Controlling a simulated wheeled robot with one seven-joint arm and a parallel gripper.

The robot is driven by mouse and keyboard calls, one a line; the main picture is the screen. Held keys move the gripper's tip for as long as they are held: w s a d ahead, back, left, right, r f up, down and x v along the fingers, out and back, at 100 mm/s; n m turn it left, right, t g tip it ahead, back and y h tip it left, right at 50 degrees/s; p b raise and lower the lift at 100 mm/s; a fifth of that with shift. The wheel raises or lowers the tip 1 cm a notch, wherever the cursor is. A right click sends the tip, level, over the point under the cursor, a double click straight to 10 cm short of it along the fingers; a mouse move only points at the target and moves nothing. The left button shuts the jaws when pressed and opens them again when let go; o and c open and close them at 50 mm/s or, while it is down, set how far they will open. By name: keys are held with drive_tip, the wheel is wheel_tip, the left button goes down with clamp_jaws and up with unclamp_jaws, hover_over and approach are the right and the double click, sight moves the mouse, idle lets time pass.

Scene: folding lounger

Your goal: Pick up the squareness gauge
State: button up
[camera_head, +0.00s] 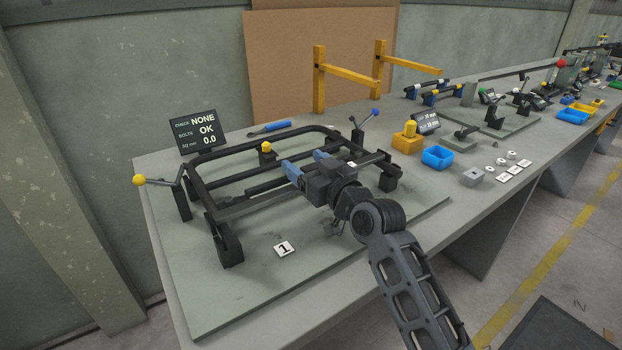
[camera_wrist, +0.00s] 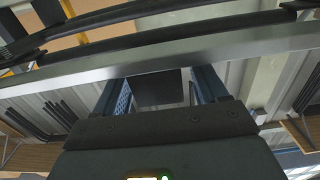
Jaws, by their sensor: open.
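A long grey bar (camera_head: 250,205) lies across the near side of the black lounger frame (camera_head: 222,158); it may be the squareness gauge, but I cannot tell for sure. My gripper (camera_head: 306,164) is open at the near side of the frame, its blue fingers pointing left over it. In the wrist view a pale metal bar (camera_wrist: 60,78) crosses in front of my gripper (camera_wrist: 162,82). A dark block (camera_wrist: 158,88) shows between the fingers, and I cannot tell whether they touch it. My gripper and arm hide part of the frame's near right side.
The frame sits on a green plate (camera_head: 180,285) with clamps around it, one with a yellow knob (camera_head: 139,180), one with a blue knob (camera_head: 376,111). A display (camera_head: 194,131) and a blue-handled tool (camera_head: 270,128) are behind. Blue bins (camera_head: 437,158) and yellow posts (camera_head: 319,80) are to the right.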

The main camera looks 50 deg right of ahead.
drive_tip(key=shift+w, duration=0.15)
drive_tip(key=shift+c, duration=0.4)
drive_tip(key=c, duration=1.1)
